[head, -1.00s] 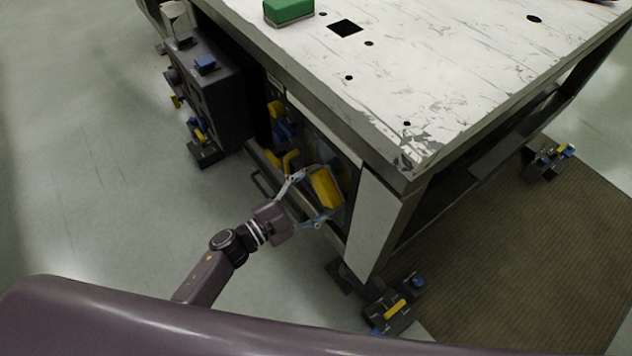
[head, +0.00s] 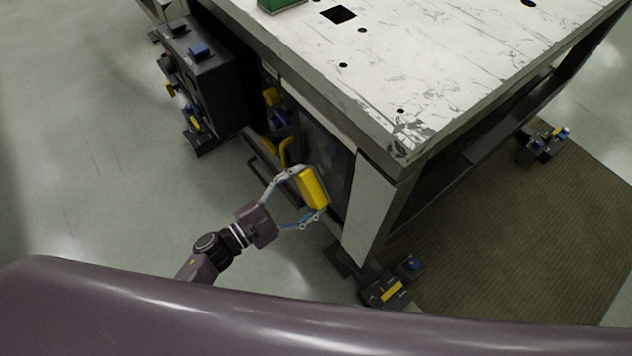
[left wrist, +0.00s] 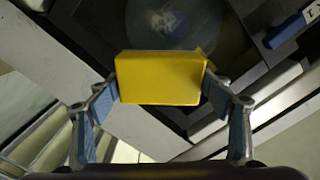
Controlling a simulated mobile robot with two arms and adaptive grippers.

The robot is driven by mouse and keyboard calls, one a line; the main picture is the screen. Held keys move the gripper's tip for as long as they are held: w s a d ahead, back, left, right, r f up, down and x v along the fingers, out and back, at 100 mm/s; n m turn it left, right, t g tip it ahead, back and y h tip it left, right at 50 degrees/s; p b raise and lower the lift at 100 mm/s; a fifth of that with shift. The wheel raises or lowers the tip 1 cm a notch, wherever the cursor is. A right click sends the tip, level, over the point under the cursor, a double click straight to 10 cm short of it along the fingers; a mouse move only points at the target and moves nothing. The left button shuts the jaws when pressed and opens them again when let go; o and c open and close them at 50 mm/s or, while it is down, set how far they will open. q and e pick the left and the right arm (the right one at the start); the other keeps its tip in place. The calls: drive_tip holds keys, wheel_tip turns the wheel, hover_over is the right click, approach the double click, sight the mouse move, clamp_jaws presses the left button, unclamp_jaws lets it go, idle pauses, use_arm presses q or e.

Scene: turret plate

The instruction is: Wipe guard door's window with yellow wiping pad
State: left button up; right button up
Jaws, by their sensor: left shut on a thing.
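The yellow wiping pad (head: 312,188) is held between the fingers of my left gripper (head: 309,193), in front of the machine's side. In the left wrist view the pad (left wrist: 160,78) fills the middle, with a finger at each end. The guard door's window (head: 330,165) is a dark pane in the side under the table top, partly behind the pad. In the left wrist view the window (left wrist: 185,25) shows beyond the pad, with a pale smudge on it. A gap seems to lie between pad and window, but contact is hard to judge. My right gripper is not in view.
The scratched white table top (head: 330,60) overhangs the door, with a green block (head: 280,3) at its far edge. A dark cabinet (head: 205,85) juts out at left. A black handle bar (head: 268,180) stands beside the door. Open floor lies at left.

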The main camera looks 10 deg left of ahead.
use_arm(q)
drive_tip(key=shift+s+a+r, duration=0.1)
drive_tip(key=shift+s+a, duration=0.25)
drive_tip(key=shift+a, duration=0.1)
drive_tip(key=shift+p+v, duration=0.3)
drive_tip(key=shift+v, duration=1.2)
